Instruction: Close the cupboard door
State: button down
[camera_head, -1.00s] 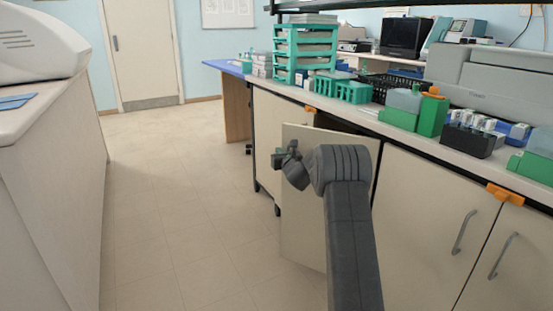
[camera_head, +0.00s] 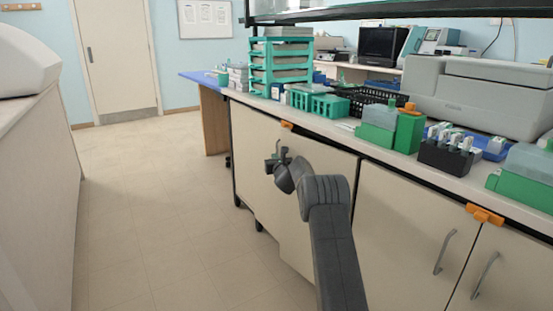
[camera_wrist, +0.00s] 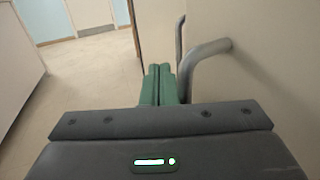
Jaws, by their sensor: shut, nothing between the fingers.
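The cupboard door (camera_head: 325,165) is a beige panel under the bench. It stands close to the cabinet front and looks nearly flush; its free edge is partly hidden by my arm, so I cannot tell whether a small gap remains. My gripper (camera_head: 272,162) is in front of the door's left side, near a grey handle. In the wrist view, its green fingers (camera_wrist: 160,70) are shut and empty. They are to the left of a curved grey bar handle (camera_wrist: 205,58), with a second handle (camera_wrist: 179,40) beyond. Whether they touch the door is unclear.
Closed beige cupboard doors (camera_head: 400,225) with bar handles stand at the right. The bench top above holds green racks (camera_head: 330,106), boxes and a grey machine (camera_head: 480,95). An orange clip (camera_head: 485,214) sits on the bench edge. The tiled floor (camera_head: 165,210) at the left is clear.

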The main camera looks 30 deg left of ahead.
jog(key=shift+w+d+p, duration=0.25)
jog(key=shift+w+p, duration=0.05)
jog(key=shift+w, duration=0.75)
